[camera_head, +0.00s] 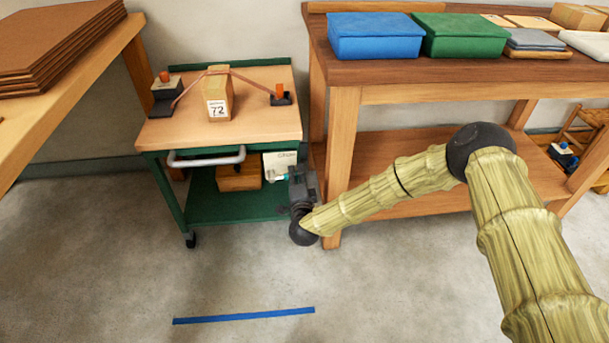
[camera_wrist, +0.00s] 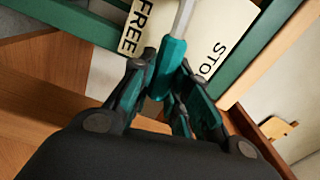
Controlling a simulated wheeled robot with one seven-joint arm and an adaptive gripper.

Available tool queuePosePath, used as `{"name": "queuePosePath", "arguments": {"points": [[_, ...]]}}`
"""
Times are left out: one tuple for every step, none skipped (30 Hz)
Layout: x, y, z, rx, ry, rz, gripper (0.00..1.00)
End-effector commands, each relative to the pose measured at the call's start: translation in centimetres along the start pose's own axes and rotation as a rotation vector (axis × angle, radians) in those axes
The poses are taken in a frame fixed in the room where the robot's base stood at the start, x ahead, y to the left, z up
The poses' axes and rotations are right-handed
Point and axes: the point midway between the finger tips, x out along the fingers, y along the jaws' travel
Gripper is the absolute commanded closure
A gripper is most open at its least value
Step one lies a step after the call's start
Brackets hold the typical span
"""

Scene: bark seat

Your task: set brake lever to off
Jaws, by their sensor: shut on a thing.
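The brake lever has a pale metal shaft and a teal grip (camera_wrist: 172,62). My gripper (camera_head: 286,177) is at the front right of the green cart, and its fingers are closed around the teal grip. Behind the lever is a cream label plate (camera_head: 279,158), which also shows in the wrist view (camera_wrist: 205,42). It reads FREE on the left and STO, partly cut off, on the right. In the wrist view the shaft stands between the two words. The lever's pivot is out of the wrist view.
The cart (camera_head: 240,207) bears a box (camera_head: 219,97) marked 72 under a reddish strap. A grey push handle (camera_head: 205,161) juts from its front. A workbench (camera_head: 430,94) stands close at the right, another at the left. Blue tape (camera_head: 244,315) marks the open floor.

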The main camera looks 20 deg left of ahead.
Motion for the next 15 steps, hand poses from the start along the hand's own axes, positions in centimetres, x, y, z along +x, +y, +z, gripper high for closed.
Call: {"name": "queuePosePath", "arguments": {"points": [[0.07, 0.07, 0.02, 0.006, 0.0, 0.001, 1.0], [0.07, 0.06, 0.04, 0.007, 0.0, 0.001, 1.0], [0.07, 0.06, 0.06, 0.008, 0.0, 0.001, 1.0], [0.07, 0.06, 0.07, 0.009, 0.0, 0.001, 1.0], [0.07, 0.06, 0.07, 0.009, 0.0, 0.001, 1.0], [0.08, 0.06, 0.06, 0.009, 0.0, 0.001, 1.0], [0.07, 0.06, 0.06, 0.009, 0.0, 0.001, 1.0], [0.07, 0.07, 0.05, 0.009, 0.0, 0.001, 1.0], [0.07, 0.07, 0.04, 0.009, 0.0, 0.001, 1.0], [0.08, 0.07, 0.04, 0.009, 0.0, 0.001, 1.0], [0.08, 0.07, 0.04, 0.009, 0.0, 0.001, 1.0], [0.07, 0.08, 0.03, 0.009, 0.001, 0.001, 0.81], [0.07, 0.08, 0.03, 0.009, 0.0, 0.001, 0.75], [0.07, 0.08, 0.02, 0.009, 0.001, 0.001, 0.7], [0.06, 0.08, 0.02, 0.008, 0.001, 0.001, 0.62]]}}
